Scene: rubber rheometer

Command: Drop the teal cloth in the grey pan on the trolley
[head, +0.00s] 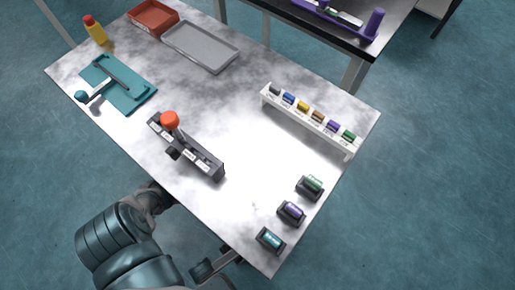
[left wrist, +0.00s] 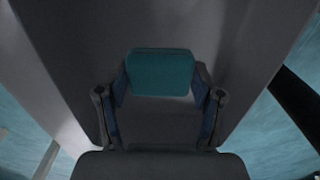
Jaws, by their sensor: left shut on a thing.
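In the left wrist view a small flat teal piece, the teal cloth (left wrist: 161,72), sits between the fingers of my left gripper (left wrist: 160,88), which is shut on it. A dark grey surface fills most of the view behind it. In the head view neither the cloth nor my left fingertips can be made out; my arm is at the lower left, by the table's near edge. The grey pan (head: 200,46), shallow and rectangular, lies at the far end of the marbled grey top (head: 205,98) and looks empty. My right gripper is not identifiable.
A red-brown tray (head: 153,16) adjoins the pan. A teal plate with a handled tool (head: 118,84), a yellow bottle (head: 96,32), a dark fixture with a red knob (head: 186,150), a white rack of coloured pieces (head: 310,118) and small holders (head: 291,212) stand on the top.

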